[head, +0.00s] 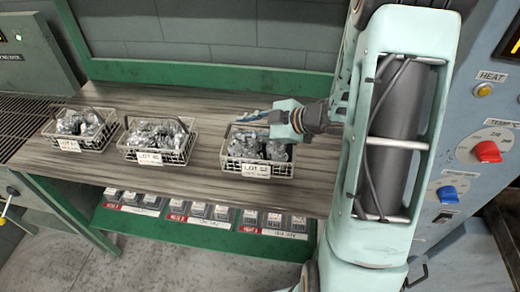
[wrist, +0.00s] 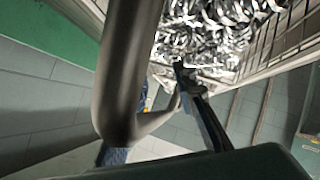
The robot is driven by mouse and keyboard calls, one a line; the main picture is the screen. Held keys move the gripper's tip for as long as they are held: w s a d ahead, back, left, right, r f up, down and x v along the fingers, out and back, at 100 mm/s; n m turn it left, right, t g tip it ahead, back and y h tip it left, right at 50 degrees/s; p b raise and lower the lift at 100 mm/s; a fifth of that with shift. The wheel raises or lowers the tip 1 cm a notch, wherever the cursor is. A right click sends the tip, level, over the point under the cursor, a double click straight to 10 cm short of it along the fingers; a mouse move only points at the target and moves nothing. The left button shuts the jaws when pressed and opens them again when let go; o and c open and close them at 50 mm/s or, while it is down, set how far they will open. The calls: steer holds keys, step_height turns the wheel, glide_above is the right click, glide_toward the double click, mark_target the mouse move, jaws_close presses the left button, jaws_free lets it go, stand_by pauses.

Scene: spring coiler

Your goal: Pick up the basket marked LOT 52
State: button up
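Three wire baskets filled with shiny metal parts stand in a row on the wood-grain bench: a left basket (head: 98,141), a middle basket (head: 182,158) and a right basket (head: 286,171). Each has a white front label beginning LOT; the numbers are too small to read surely. My gripper (head: 250,117) is over the back of the right basket, at its handle. In the wrist view, a thick grey handle (wrist: 125,75) is close to the camera, with a dark gripper finger (wrist: 200,105) beside it. Whether the fingers close on the handle is unclear.
The bench (head: 205,190) has bare gaps between the baskets. A green lower shelf (head: 190,232) below it holds several small labelled boxes. A control panel with a red knob (head: 487,151) and a blue knob (head: 448,194) stands at right, near my arm.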

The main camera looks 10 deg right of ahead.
steer(key=shift+c, duration=0.2)
jaws_close()
steer(key=shift+r, duration=0.2)
stand_by(0.4)
